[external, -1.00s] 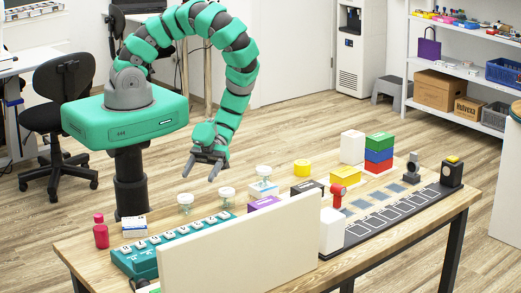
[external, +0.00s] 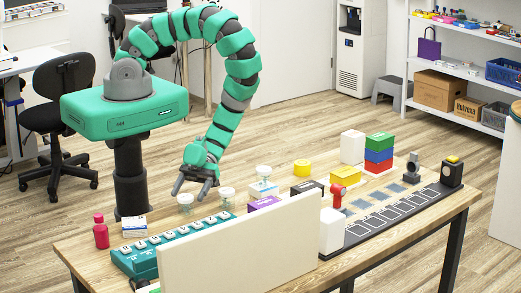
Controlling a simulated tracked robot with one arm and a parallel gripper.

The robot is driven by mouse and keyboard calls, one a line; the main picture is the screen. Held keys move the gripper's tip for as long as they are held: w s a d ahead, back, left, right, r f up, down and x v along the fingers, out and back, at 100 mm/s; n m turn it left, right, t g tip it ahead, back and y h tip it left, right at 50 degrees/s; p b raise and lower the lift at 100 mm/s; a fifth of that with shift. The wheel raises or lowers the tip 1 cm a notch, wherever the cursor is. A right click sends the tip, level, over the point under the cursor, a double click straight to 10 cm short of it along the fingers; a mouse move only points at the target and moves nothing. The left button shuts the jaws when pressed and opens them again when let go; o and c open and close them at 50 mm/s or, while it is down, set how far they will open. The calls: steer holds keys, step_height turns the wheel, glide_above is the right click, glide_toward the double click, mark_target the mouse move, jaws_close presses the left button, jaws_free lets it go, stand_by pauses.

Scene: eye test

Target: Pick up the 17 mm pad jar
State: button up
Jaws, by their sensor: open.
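Three small clear jars with pale lids stand near the middle left of the table: a left jar (external: 185,205), a middle jar (external: 227,197) and a right jar (external: 264,172). The right jar stands behind or on a white and blue box (external: 263,189); I cannot tell which. No size marks are readable, so I cannot tell which is the 17 mm pad jar. My gripper (external: 190,195) is open and empty, pointing down. In the picture its fingertips are just above the left jar, overlapping near its lid; whether they touch is unclear.
A teal labelled tray (external: 143,268), a red bottle (external: 101,235) and a white box (external: 134,226) are at the left. A cream upright panel (external: 240,250) hides part of the table's front. Yellow, red and stacked coloured items stand to the right.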

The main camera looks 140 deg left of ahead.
mark_target(186, 196)
steer(key=shift+p+x, duration=0.6)
steer(key=shift+x, duration=0.95)
steer(key=c, duration=1)
steer(key=shift+r, duration=0.15)
steer(key=shift+r+b, duration=1)
steer(key=shift+r, duration=3.9)
